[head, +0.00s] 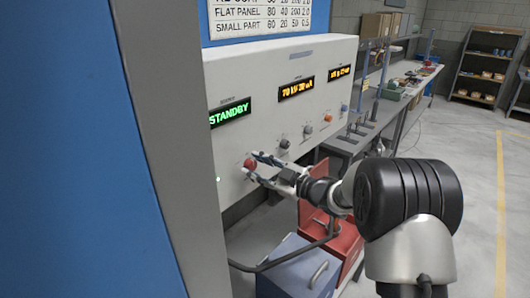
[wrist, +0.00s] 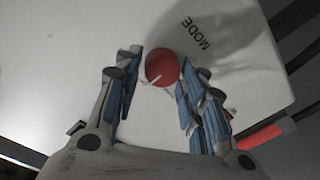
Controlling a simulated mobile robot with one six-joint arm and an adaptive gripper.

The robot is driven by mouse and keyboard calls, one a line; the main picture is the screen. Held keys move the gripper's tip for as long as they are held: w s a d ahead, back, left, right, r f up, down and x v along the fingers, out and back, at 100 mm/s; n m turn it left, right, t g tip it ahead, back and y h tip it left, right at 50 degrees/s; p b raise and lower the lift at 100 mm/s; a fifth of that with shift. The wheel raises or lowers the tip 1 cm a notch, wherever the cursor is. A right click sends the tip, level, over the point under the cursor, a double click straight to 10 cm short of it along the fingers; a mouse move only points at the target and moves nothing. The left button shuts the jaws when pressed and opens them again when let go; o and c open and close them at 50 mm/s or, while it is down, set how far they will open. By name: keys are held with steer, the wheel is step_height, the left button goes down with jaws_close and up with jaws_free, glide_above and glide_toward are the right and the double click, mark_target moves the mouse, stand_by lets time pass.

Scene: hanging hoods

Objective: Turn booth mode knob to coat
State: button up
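The booth mode knob (head: 249,163) is red and round, low on the left of the pale control panel (head: 240,75). In the wrist view the red knob (wrist: 161,66) has a white pointer mark toward its lower left, beside the printed word MODE (wrist: 196,32). My gripper (head: 255,168) is at the knob, with one finger on either side. In the wrist view my gripper (wrist: 161,74) is open around the knob. The right finger is very close to it, and a gap shows at the left finger. Contact cannot be told. No position labels are readable.
The green display (head: 230,114) reads STANDBY. Other knobs (head: 284,143) sit along the panel to the right. A blue booth wall (head: 70,150) stands at the left. Red and blue-grey boxes (head: 298,268) are below the panel. A workbench (head: 385,105) extends behind; the right floor is clear.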

steer(key=c, duration=0.6)
steer(key=shift+r, duration=0.1)
steer(key=shift+s+r+m+p, duration=0.1)
steer(key=shift+m+p, duration=0.5)
steer(key=m+p, duration=0.3)
steer(key=m, duration=0.1)
steer(key=shift+d+r, duration=0.1)
steer(key=shift+c, duration=0.3)
steer(key=m+p, duration=0.2)
steer(key=m, duration=0.2)
steer(key=shift+m+t, duration=0.3)
steer(key=shift+t, duration=0.1)
steer(key=shift+m+p, duration=0.55)
steer(key=shift+m, duration=0.65)
steer(key=shift+f, duration=0.2)
steer(key=o, duration=0.8)
steer(key=shift+o, duration=1.4)
steer(key=shift+f, duration=0.1)
